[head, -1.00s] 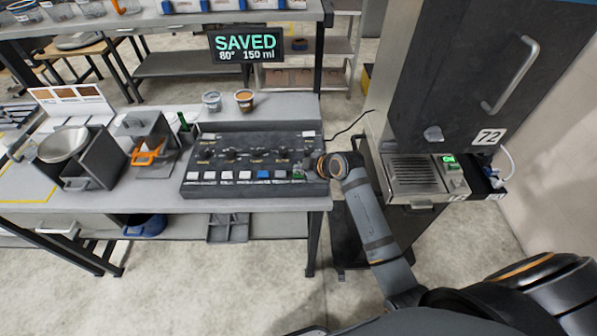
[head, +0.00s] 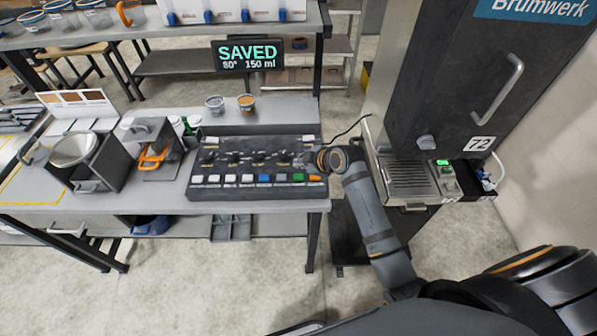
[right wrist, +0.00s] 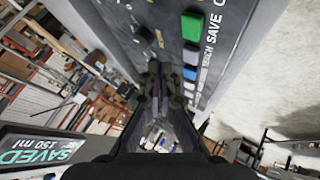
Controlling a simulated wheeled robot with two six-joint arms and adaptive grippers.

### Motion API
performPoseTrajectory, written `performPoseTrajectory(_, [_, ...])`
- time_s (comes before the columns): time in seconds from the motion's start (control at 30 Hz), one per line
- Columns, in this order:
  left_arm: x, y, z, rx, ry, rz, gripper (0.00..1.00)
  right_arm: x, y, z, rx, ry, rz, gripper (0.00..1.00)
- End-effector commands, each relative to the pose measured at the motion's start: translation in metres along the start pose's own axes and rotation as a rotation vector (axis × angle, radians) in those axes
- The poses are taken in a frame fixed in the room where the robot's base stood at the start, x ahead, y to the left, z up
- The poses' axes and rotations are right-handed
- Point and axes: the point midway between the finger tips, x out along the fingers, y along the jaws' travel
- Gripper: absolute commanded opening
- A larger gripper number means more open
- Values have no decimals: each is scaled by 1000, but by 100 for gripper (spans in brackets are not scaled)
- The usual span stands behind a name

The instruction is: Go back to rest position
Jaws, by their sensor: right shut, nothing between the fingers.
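My right arm reaches up to the right end of the control panel (head: 235,192) in the head view, and its wrist (head: 330,159) hides most of the gripper. In the right wrist view my right gripper (right wrist: 160,75) is shut and empty, in front of the panel (right wrist: 155,15). A green button (right wrist: 192,27) and a blue button (right wrist: 190,73) show beside it, with SAVE and TEACH lettering. In the head view the green button (head: 298,177) and an orange button (head: 315,178) are uncovered. My left gripper is not in view.
A display (head: 248,55) reads SAVED, 80°, 150 ml. A tall dispenser marked 72 (head: 440,75) stands on the right. Dark holders (head: 105,165) are on the left. The floor in front is clear.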

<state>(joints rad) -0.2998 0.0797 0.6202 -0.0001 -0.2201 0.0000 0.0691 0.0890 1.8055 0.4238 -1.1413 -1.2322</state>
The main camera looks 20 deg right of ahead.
Motion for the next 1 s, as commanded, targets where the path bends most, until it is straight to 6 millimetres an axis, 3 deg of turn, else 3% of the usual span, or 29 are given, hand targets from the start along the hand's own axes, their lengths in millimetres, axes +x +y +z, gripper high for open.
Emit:
performPoseTrajectory(0.1, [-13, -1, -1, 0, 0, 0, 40, -10, 7, -7, 0, 0, 0, 0])
performPoseTrajectory(0.67, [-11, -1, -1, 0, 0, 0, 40, -10, 1, -3, 17, -10, -6, 0])
performPoseTrajectory(0.77, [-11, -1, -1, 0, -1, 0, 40, -23, -26, 13, 125, -70, -35, 0])
performPoseTrajectory(1.0, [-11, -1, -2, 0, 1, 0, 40, -87, -104, 60, 534, -307, -59, 0])
